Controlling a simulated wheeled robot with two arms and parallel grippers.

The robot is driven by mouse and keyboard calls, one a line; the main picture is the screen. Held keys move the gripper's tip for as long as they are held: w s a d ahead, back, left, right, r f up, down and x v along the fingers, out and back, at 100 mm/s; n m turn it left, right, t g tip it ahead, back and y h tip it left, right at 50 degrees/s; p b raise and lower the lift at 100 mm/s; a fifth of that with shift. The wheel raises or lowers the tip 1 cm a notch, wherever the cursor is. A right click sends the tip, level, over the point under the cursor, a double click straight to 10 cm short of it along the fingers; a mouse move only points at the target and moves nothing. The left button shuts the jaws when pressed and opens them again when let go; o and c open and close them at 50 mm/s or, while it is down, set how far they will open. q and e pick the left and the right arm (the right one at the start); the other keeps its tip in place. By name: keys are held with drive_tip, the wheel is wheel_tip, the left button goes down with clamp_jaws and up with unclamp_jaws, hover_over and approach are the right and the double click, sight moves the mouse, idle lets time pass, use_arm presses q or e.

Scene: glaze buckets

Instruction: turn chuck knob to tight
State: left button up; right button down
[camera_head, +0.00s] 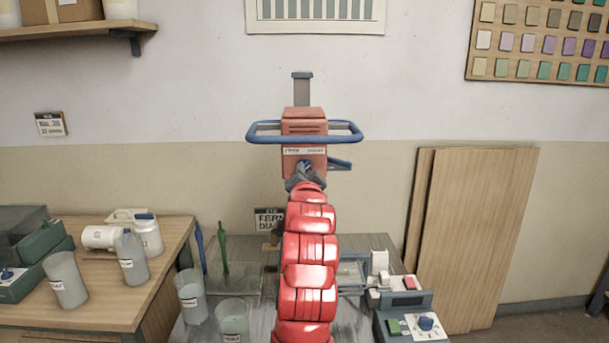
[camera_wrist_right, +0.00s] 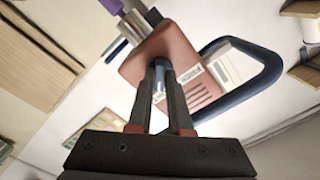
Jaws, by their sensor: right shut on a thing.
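The orange-red mixer head (camera_head: 304,130) stands at the middle of the head view, with a blue loop handle (camera_head: 347,131) around it. My right gripper (camera_head: 306,172) is at its lower front face. In the right wrist view my right gripper (camera_wrist_right: 160,66) has its fingers close together against the mixer's red body (camera_wrist_right: 184,48), shut on a small part there. My left gripper is not in view.
A workbench (camera_head: 150,307) at the left holds cups and bottles. Cups (camera_head: 191,297) stand on the grey table below my arm. A control box (camera_head: 425,323) with a blue knob stands at the lower right. Wooden boards (camera_head: 475,235) lean on the wall.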

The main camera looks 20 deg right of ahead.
idle(0.3)
drive_tip(key=c, duration=0.8)
unclamp_jaws()
drive_tip(key=shift+c, duration=0.2)
drive_tip(key=b+v, duration=0.7)
drive_tip(key=v, duration=1)
drive_tip(key=shift+s, duration=0.2)
drive_tip(key=shift+r, duration=0.1)
